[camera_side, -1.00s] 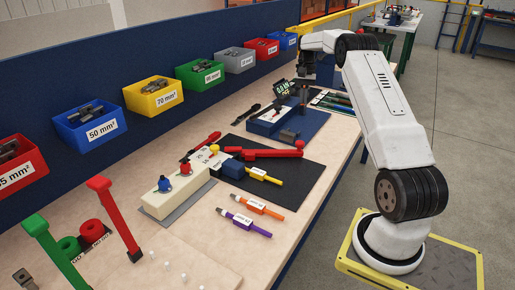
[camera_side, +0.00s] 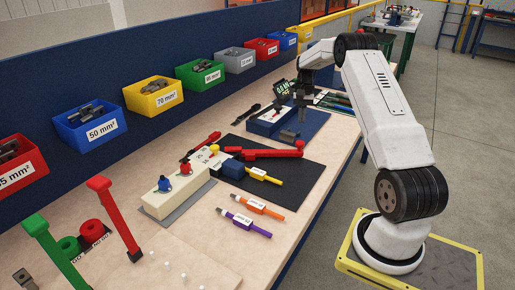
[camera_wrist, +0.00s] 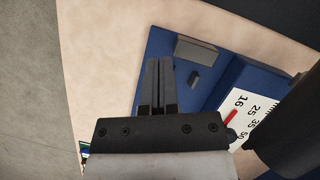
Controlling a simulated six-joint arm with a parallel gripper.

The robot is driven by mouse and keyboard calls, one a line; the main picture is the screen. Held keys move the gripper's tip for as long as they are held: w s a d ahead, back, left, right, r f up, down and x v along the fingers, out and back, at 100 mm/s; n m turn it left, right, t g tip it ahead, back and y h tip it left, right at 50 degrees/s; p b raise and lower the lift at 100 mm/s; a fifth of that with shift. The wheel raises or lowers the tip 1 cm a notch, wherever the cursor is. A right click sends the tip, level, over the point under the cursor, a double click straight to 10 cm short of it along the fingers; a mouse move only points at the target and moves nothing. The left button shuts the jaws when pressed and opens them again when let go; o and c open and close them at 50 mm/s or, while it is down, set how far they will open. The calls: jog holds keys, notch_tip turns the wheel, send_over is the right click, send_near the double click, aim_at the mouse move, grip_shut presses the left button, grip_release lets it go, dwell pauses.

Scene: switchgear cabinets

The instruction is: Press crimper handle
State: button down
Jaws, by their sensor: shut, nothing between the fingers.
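A bench device with a blue base (camera_side: 318,121), which I take for the crimper, stands toward the far end of the bench. In the wrist view its blue base (camera_wrist: 160,45) carries a grey block (camera_wrist: 197,50) and a white scale (camera_wrist: 240,108) marked 16, 25, 35, 50 with a red pointer. My gripper (camera_side: 302,121) points down over the device; its fingers (camera_wrist: 160,62) are together and empty. I cannot tell whether they touch it. The handle is not clearly made out; a dark rounded part (camera_wrist: 290,125) shows at the right of the wrist view.
A red-handled tool (camera_side: 270,153) lies on the black mat (camera_side: 300,175). A small display (camera_side: 283,88) stands behind the device. Coloured bins (camera_side: 150,95) line the back panel. Orange (camera_side: 265,209) and purple (camera_side: 245,223) tools lie in front.

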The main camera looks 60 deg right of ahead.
jog(key=x, duration=0.3)
jog(key=shift+a+f, duration=0.2)
jog(key=shift+a, duration=0.05)
jog(key=shift+s+a+f, duration=0.1)
jog(key=shift+s+a, duration=0.3)
jog(key=shift+a, duration=0.4)
jog(key=shift+s+a+f, duration=0.15)
jog(key=shift+s+a, duration=0.2)
jog(key=shift+a, duration=0.45)
jog(key=shift+s+a, duration=0.1)
